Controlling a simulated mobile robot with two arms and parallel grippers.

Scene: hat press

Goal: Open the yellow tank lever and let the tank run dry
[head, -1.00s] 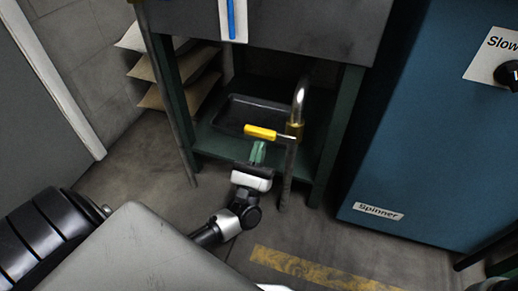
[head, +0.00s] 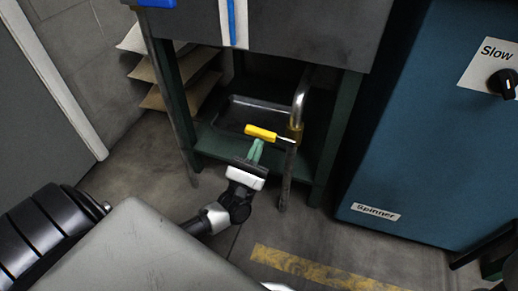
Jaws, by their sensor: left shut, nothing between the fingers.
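The yellow lever (head: 261,132) sticks out to the left from a brass valve (head: 294,131) on the shiny drain pipe (head: 300,92) under the grey tank (head: 300,30). My left gripper (head: 257,146) is shut and empty. Its green fingertips are just below the lever's yellow grip, touching it or very close; I cannot tell which. A dark tray (head: 240,102) sits on the green stand's low shelf behind the lever. A blue strip gauge (head: 231,22) is on the tank's front. The tank's inside is out of view, and I see no clear stream. My right gripper is not in view.
A blue spinner cabinet (head: 410,130) with a black knob (head: 503,84) stands to the right. The green stand's leg (head: 337,135) is right of the valve. Shelves with brown sheets (head: 170,95) are at the back left. Floor in front is clear.

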